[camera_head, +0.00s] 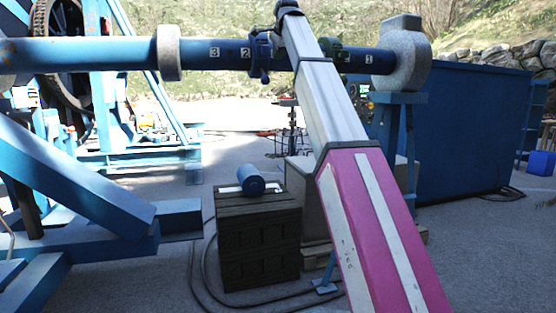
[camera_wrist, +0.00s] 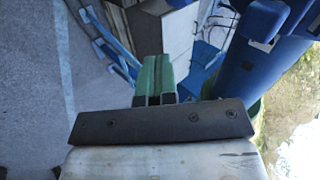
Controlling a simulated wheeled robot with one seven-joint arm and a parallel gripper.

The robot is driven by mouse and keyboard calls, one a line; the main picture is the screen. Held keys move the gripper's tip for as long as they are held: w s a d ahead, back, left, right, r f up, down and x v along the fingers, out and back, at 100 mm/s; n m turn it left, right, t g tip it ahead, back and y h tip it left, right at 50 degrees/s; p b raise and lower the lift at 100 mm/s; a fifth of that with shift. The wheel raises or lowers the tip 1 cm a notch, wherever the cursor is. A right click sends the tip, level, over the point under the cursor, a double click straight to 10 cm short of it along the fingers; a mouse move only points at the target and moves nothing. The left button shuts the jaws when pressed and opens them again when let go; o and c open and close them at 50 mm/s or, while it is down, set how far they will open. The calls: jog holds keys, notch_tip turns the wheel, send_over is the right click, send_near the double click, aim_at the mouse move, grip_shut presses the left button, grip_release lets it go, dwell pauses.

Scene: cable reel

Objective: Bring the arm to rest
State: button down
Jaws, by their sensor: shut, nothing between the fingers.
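My arm rises from the lower right of the head view as a pink and silver-white link and bends at a dark joint near the top edge. It crosses in front of the blue shaft (camera_head: 110,52). My gripper (camera_wrist: 156,72) shows in the wrist view as two green fingers side by side, shut and empty. In the head view I cannot make out the gripper clearly. In the wrist view a large blue cylindrical part (camera_wrist: 262,70) lies to the right of the fingers, apart from them in the picture.
A dark crate (camera_head: 258,245) with a blue cylinder (camera_head: 251,180) on top stands below the shaft. Grey collars (camera_head: 168,53) sit on the shaft. Blue steel beams (camera_head: 80,180) fill the left. A large blue container (camera_head: 470,130) stands at right. Cables lie on the floor.

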jog(key=w+d+f+n+g, duration=0.1)
jog(key=d+f+n, duration=0.1)
jog(key=f, duration=1.3)
jog(key=w+d+f+n+g, duration=0.1)
jog(key=d+f, duration=0.2)
jog(key=f, duration=1.1)
jog(key=s+d+f+n+g+h, duration=0.1)
jog(key=s+d+f+n, duration=0.15)
jog(key=f, duration=0.95)
jog(key=s+d+f+n+g+h, duration=0.1)
jog(key=s+d+f, duration=0.2)
jog(key=f, duration=1)
jog(key=s+d+f+n+g, duration=0.1)
jog(key=s+d+f+n, duration=0.1)
jog(key=s+f, duration=0.7)
jog(key=s+d+f+n+g, duration=0.2)
jog(key=s+d+f, duration=0.1)
jog(key=s+f, duration=0.7)
jog(key=s+d+f+n+g, duration=0.1)
jog(key=s+d+f+n, duration=0.2)
jog(key=s+f, duration=0.6)
notch_tip(320, 180, down, 6)
jog(key=shift+s+d+r, duration=0.2)
jog(key=shift+s+d, duration=0.05)
